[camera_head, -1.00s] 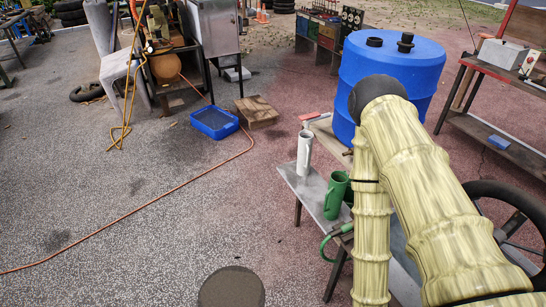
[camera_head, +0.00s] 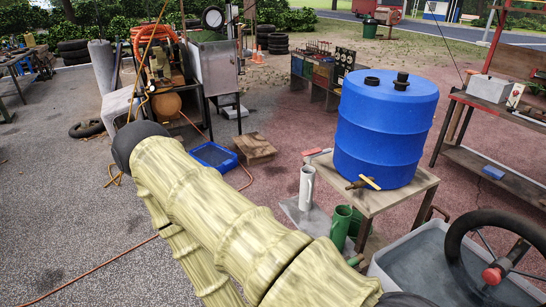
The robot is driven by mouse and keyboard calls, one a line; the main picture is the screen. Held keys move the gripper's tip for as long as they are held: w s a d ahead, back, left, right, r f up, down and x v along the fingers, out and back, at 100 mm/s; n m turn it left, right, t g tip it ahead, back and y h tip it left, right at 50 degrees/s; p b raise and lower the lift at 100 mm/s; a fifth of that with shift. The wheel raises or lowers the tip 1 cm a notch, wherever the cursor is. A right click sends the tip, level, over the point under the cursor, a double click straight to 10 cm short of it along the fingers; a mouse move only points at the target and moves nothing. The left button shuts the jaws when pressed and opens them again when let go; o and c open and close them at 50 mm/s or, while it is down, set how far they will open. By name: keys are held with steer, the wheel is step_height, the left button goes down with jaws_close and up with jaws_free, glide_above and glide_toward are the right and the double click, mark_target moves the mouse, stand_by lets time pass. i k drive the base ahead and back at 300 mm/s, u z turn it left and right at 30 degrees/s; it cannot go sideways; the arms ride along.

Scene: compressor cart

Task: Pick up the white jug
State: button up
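The white jug (camera_head: 306,188) stands upright on a low grey bench (camera_head: 288,208), left of the blue barrel and just beyond my arm. Its lower part is close to a green jug (camera_head: 340,228) standing nearer to me. My arm, in a pale yellow ribbed cover, stretches across the lower left and middle and hides part of the bench. A dark rounded joint shows at its upper left end. My gripper is not in view.
A blue barrel (camera_head: 388,130) with a tap stands on a small table (camera_head: 410,190) to the right of the jugs. A grey tub (camera_head: 395,270) and a black wheel (camera_head: 490,250) are at the lower right. A blue tray (camera_head: 213,155) and a wooden block (camera_head: 254,149) lie on the ground.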

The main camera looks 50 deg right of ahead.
mark_target(308, 172)
steer(key=u, duration=0.05)
steer(key=i, duration=1.35)
steer(key=z, duration=2.05)
